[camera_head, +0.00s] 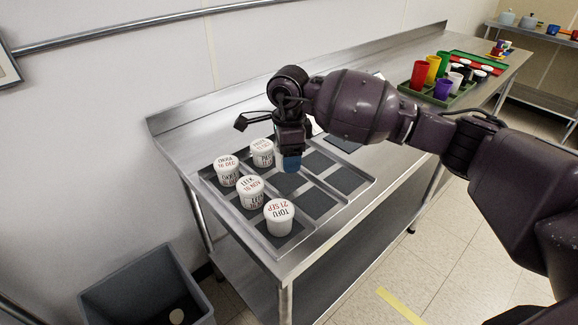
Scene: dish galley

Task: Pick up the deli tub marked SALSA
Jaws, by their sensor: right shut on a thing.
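My right gripper (291,162) points down over the far part of the grey tray (366,187). I cannot read SALSA on any tub. My left gripper is not in view.
The tray has several empty dark squares at its right. The steel counter (200,120) runs along the wall. A green crate with coloured cups (419,75) stands farther back. A grey bin (150,285) stands on the floor at the front left.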

